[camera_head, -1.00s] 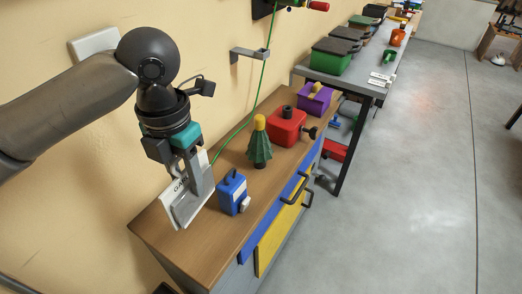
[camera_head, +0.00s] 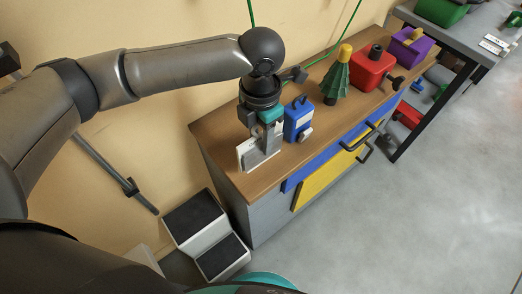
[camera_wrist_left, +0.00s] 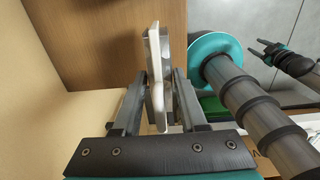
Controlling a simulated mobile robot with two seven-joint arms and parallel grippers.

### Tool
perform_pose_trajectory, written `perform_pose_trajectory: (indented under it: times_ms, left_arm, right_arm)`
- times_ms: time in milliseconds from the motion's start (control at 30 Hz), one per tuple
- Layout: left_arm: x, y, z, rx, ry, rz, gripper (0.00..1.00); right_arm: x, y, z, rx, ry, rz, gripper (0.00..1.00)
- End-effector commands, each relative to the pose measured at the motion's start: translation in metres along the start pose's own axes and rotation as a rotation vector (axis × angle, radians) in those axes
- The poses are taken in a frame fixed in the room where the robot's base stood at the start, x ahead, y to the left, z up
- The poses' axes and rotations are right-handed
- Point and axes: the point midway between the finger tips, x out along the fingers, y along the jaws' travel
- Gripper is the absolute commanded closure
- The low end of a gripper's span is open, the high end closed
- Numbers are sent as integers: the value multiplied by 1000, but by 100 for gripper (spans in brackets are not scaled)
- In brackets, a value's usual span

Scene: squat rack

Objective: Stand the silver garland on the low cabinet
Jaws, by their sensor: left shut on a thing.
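The silver garland (camera_head: 244,155) shows as a flat white-and-grey upright piece, also seen edge-on in the left wrist view (camera_wrist_left: 157,60). My left gripper (camera_head: 265,150) is shut on it, its fingers on either side in the left wrist view (camera_wrist_left: 157,88). The garland is at the near left end of the low cabinet (camera_head: 222,131), which has a wooden top. Its lower edge is at or just above the top; I cannot tell if it touches. A dark forked part with teal at the right of the left wrist view may be my right gripper (camera_wrist_left: 268,52); its jaws are unclear.
A blue box (camera_head: 298,120) stands close beside my left gripper. Beyond it are a small green tree (camera_head: 337,82), a red container (camera_head: 371,70) and a purple box (camera_head: 410,48). A step stool (camera_head: 205,235) stands by the cabinet's near end. The wall runs behind.

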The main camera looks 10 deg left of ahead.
Motion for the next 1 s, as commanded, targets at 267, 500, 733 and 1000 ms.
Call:
perform_pose_trajectory:
  times_ms: [267,500,733,1000]
  left_arm:
    - [25,0,0,1,1,-1,100]
    - [50,0,0,0,-1,0,100]
    - [49,0,0,0,-2,0,100]
    - [52,0,0,1,-1,0,38]
  right_arm:
    - [6,0,0,0,0,1,50]
    - [12,0,1,0,1,1,50]
    - [11,1,1,0,1,1,50]
    - [11,1,1,1,1,1,50]
